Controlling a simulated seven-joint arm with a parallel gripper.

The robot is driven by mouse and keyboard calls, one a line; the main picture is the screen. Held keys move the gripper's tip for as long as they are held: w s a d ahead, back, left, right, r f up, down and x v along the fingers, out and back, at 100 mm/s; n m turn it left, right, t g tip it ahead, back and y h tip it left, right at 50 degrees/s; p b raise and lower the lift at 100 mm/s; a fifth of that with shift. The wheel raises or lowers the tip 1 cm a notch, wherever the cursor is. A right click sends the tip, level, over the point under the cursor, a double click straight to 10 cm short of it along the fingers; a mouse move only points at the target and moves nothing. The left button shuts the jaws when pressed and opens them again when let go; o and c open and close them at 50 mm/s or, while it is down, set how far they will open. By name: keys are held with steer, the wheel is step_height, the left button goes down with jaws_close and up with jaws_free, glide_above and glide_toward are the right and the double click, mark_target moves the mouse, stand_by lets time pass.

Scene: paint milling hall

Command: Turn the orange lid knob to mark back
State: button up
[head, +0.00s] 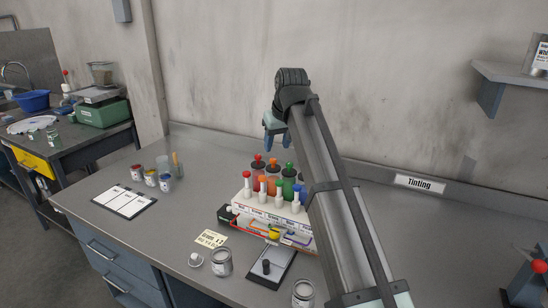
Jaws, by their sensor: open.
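The orange lid knob (273,161) tops a canister with an orange lid in the back row of the tinting dispenser (250,210). A red lid knob (258,157) is to its left and a green one (289,167) to its right. My gripper (270,138) is open, with blue fingers pointing down, and appears above the canisters, apart from the orange knob. My arm hides the right part of the dispenser. The knob's marks are too small to read.
White pump handles with coloured tops stand in front of the canisters. A wall shelf (505,74) is at right.

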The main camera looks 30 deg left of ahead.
mark_target(273, 159)
steer(key=x, duration=0.6)
steer(key=shift+w+a+f, duration=0.1)
steer(key=shift+a+f, duration=0.05)
steer(key=shift+f, duration=0.2)
steer(key=shift+c, duration=0.4)
jaws_close()
